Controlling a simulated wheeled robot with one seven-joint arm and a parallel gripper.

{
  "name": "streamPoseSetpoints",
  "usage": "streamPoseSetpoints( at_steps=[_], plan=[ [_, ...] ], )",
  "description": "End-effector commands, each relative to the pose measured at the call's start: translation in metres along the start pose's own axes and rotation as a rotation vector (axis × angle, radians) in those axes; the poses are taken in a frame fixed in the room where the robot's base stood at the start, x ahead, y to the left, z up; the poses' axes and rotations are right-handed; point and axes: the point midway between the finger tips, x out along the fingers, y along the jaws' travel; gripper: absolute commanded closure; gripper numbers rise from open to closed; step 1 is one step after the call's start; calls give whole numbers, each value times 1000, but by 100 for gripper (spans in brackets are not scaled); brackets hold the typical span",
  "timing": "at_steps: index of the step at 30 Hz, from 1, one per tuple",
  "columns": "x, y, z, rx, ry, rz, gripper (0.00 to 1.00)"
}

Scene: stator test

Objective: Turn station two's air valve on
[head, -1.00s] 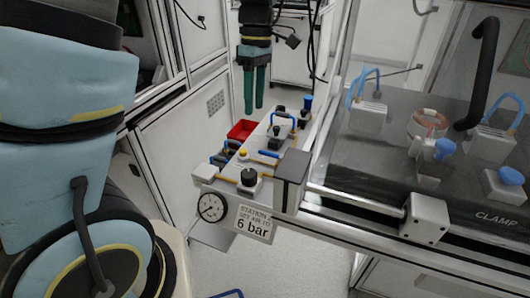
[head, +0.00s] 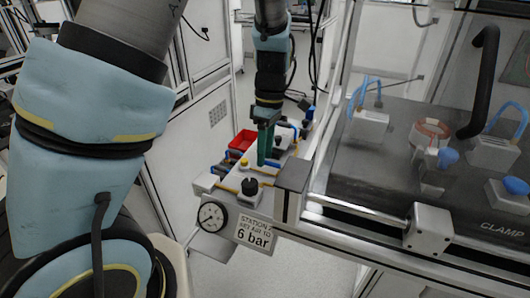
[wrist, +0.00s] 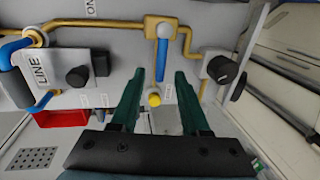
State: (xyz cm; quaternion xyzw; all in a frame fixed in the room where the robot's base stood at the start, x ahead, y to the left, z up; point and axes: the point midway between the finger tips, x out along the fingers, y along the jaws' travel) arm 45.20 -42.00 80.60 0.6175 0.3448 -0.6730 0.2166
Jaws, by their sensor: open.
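The air valve is a brass body on a brass pipe in the wrist view, with a blue lever (wrist: 162,62). The lever runs down the picture from a pale round hub, across the pipe's left-right run. My gripper (wrist: 160,74) is open, its two green fingers on either side of the lever in the picture; I see no contact and cannot tell the depth gap. In the head view my gripper (head: 265,160) points down over the valve panel and hides the lever. The Station 2 sign (head: 255,232) reading 6 bar hangs at the panel's front.
A yellow button (wrist: 155,99) lies between the fingers in the picture. A black knob (wrist: 222,69) is to the right, and a LINE box (wrist: 62,80) with another knob to the left. A pressure gauge (head: 212,216), a red bin (head: 243,140) and the clamp bench (head: 380,190) stand around.

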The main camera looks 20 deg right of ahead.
Motion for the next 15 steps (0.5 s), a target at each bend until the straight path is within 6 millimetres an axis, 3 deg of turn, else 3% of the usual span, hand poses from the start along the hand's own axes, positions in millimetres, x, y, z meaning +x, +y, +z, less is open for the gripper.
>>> streamPoseSetpoints(
  at_steps=[9, 15],
  plan=[
    [2, 0, 0, 0, 0, 1, 54],
    [2, 0, 0, 0, 0, 1, 77]
  ],
)
